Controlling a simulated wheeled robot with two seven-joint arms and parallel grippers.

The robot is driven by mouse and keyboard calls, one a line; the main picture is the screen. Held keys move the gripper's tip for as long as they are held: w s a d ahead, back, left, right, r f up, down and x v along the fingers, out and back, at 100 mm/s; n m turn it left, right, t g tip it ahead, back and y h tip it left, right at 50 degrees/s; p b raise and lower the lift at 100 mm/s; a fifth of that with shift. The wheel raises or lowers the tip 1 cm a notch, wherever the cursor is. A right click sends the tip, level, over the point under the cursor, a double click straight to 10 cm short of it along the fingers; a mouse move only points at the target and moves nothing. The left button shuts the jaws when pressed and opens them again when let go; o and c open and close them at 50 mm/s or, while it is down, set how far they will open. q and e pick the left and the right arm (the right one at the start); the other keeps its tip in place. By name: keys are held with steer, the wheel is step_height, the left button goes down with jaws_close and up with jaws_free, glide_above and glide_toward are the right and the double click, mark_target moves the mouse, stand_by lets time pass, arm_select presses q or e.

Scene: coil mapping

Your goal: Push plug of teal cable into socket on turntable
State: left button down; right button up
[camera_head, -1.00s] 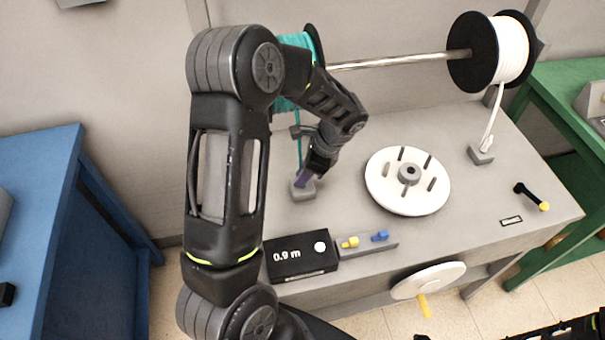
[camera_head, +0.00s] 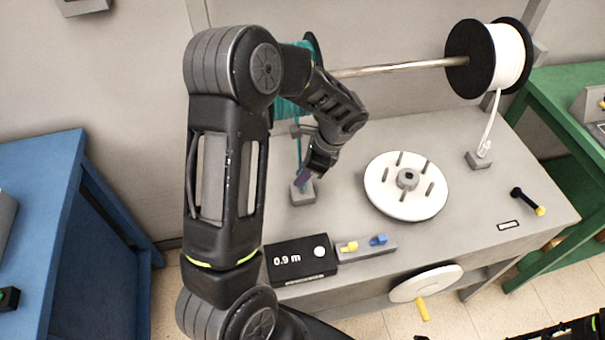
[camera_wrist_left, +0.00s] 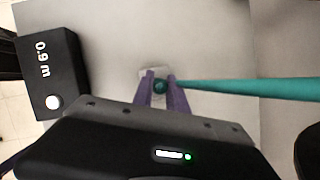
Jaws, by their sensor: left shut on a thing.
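The teal cable spool (camera_head: 298,88) hangs on the rod at the back, mostly hidden by my left arm. The teal cable (camera_wrist_left: 240,89) runs from it to my left gripper (camera_wrist_left: 161,86), whose purple fingers are shut on the cable's plug end (camera_wrist_left: 160,87). In the head view my left gripper (camera_head: 307,178) is low at a small grey block (camera_head: 303,196) on the table. I cannot tell whether the plug still touches the block. The white turntable (camera_head: 407,205) with upright pegs and a grey hub (camera_head: 407,179) stands to its right. My right gripper does not show.
A black box (camera_head: 300,260) reading 0.9 m and a grey holder (camera_head: 372,250) with yellow and blue plugs sit at the front. A white spool (camera_head: 508,52), its cable's block (camera_head: 479,160) and a black handle with yellow tip (camera_head: 528,201) are at right. A crank wheel (camera_head: 428,284) hangs in front.

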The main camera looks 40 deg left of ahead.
arm_select(q)
steer(key=shift+r, duration=0.1)
stand_by(0.3)
steer(key=shift+r+p, duration=0.9)
steer(key=shift+r, duration=0.85)
